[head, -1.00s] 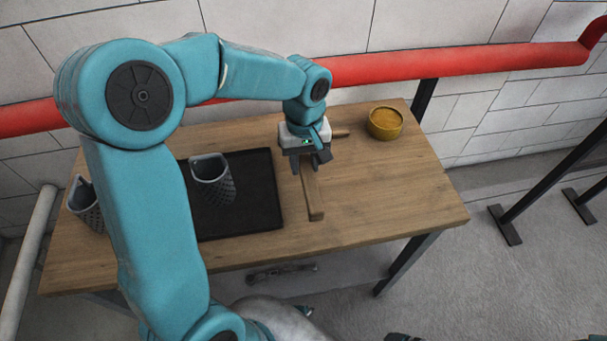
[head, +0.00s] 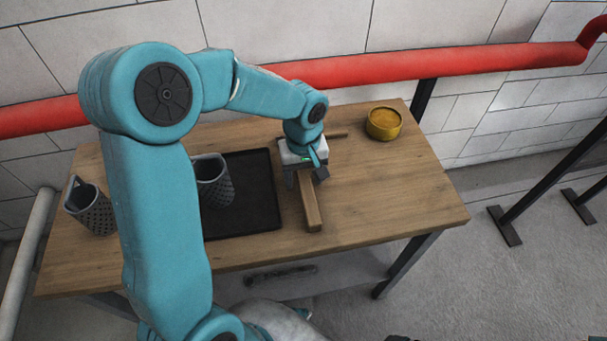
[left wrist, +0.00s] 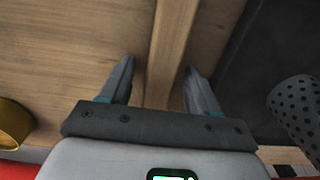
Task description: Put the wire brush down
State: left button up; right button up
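The wire brush (head: 312,210) shows as a long wooden bar on the table, right of the black mat, with its near end toward the table's front edge. Its bristles are not visible. My left gripper (head: 307,180) is over the bar and points down. In the left wrist view, the two fingers of this gripper (left wrist: 160,66) stand apart on either side of the wooden bar (left wrist: 172,45), with a clear gap at the left finger. The gripper hides part of the bar in the head view. My right gripper is not in view.
The wooden table (head: 390,190) has free room at right. A black mat (head: 255,195) lies left of the brush, with a perforated grey holder (head: 216,185) on it. Another such holder (head: 92,210) stands at far left. A yellow tin (head: 383,124) stands at back right. A red pipe (head: 450,65) runs behind.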

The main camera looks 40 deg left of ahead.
aim_at(303, 174)
pick_arm(q)
jog(key=shift+r, duration=0.1)
jog(key=shift+r, duration=0.3)
notch_tip(303, 174, up, 12)
jog(key=p, duration=0.1)
jog(key=shift+w+a+f+p, duration=0.15)
jog(key=shift+f+p, duration=0.05)
jog(key=shift+p, duration=0.15)
